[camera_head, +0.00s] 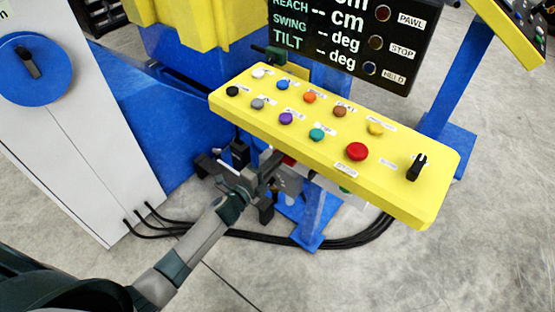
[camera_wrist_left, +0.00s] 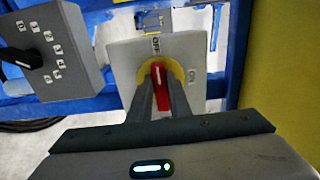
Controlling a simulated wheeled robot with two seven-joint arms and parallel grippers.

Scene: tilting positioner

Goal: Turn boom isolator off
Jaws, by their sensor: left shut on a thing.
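The boom isolator is a pale box (camera_wrist_left: 197,55) with a yellow ring and a red handle (camera_wrist_left: 161,88), seen in the left wrist view. An OFF label stands above the handle and an ON label to its right. The handle lies roughly upright in the picture, its upper end toward OFF. My left gripper (camera_wrist_left: 162,90) is shut on the red handle, one finger on each side. In the head view my left gripper (camera_head: 272,168) reaches under the yellow console, which hides most of the isolator. My right gripper is not in view.
The yellow console (camera_head: 440,195) with several coloured buttons and a black knob overhangs the gripper. A grey box (camera_wrist_left: 62,75) with a black knob is left of the isolator. A white cabinet (camera_head: 75,150) stands at left. Black cables (camera_head: 330,241) cross the floor.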

